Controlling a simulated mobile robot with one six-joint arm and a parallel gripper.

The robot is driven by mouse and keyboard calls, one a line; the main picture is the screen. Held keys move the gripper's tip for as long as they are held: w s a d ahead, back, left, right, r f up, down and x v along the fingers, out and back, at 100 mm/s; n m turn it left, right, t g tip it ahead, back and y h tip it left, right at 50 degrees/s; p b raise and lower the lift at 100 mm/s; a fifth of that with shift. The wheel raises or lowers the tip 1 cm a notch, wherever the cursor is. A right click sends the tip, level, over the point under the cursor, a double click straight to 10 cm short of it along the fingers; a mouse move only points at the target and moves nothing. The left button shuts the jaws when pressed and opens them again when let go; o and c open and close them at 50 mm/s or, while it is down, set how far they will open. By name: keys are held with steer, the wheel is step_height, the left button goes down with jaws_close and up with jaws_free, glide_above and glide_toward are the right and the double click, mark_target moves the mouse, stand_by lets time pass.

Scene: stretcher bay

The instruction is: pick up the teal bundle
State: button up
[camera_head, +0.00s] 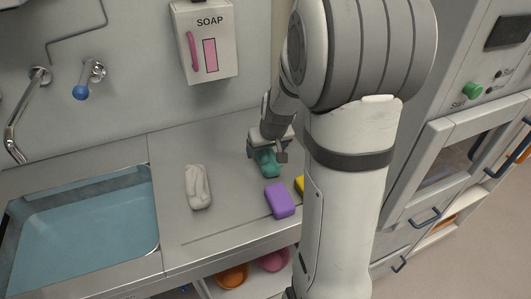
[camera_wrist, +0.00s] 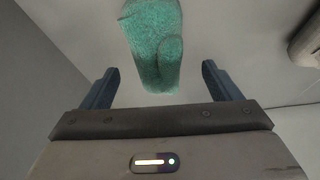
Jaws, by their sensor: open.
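The teal bundle (camera_head: 268,162) lies on the steel counter toward the back, partly hidden by my gripper in the head view. In the wrist view the teal bundle (camera_wrist: 155,45) appears upright in the picture, its lower end between the lines of the two fingers and most of it beyond the fingertips. My gripper (camera_wrist: 157,78) is open and empty, with one dark blue finger on each side of the bundle's near end. In the head view my gripper (camera_head: 268,150) is right over the bundle. Whether the fingers touch it cannot be told.
A whitish bundle (camera_head: 198,187) lies left on the counter (camera_head: 225,225). A purple block (camera_head: 280,200) and a yellow item (camera_head: 299,186) lie in front. A water-filled basin (camera_head: 85,230) is at left. A soap dispenser (camera_head: 206,60) hangs on the wall. Orange (camera_head: 232,276) and pink bowls (camera_head: 273,260) sit below.

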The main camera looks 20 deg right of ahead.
steer(key=shift+x, duration=2.2)
steer(key=shift+w+d, duration=0.1)
steer(key=shift+d, duration=0.1)
steer(key=shift+c, duration=0.5)
steer(key=c, duration=1.1)
